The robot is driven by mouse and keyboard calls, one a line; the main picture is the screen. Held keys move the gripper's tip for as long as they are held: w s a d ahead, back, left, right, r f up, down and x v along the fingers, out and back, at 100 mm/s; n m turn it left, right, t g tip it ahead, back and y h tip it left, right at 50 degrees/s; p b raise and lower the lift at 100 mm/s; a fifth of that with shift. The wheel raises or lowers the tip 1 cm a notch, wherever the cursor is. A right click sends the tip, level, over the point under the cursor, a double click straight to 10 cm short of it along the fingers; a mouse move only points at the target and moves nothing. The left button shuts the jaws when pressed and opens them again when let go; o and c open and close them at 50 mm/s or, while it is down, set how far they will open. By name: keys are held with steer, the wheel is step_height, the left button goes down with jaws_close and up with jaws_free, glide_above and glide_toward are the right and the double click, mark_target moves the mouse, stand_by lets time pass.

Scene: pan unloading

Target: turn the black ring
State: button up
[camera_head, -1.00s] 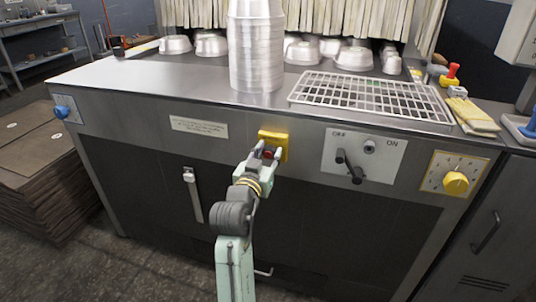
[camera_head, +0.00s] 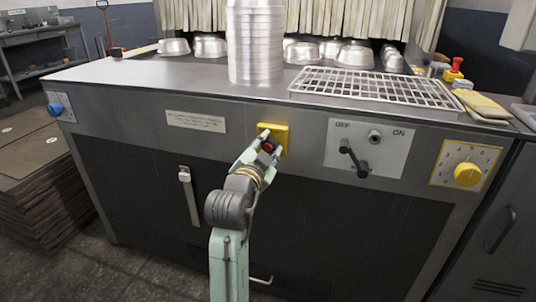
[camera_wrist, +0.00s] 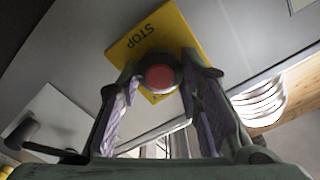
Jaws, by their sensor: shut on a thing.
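A yellow plate (camera_head: 279,132) marked STOP is fixed to the front panel of the metal machine. In the wrist view, the plate (camera_wrist: 175,32) carries a red button (camera_wrist: 159,78) with a black ring (camera_wrist: 153,57) around it. My gripper (camera_head: 268,144) reaches up to the plate from below. Its two fingers sit on opposite sides of the ring and are shut on it, as the wrist view also shows (camera_wrist: 160,80). In the head view the fingers hide most of the ring, and the red button shows between them.
To the right are an OFF/ON panel (camera_head: 391,160) with a black lever (camera_head: 352,155) and a yellow dial (camera_head: 467,175). A white handle (camera_head: 187,190) hangs at lower left. A pan stack (camera_head: 256,45) and a white rack (camera_head: 380,88) stand on top.

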steer(key=shift+m+b, duration=0.35)
steer(key=shift+m, duration=0.25)
steer(key=o, duration=1.2)
steer(key=v, duration=1.2)
steer(key=shift+r, duration=0.1)
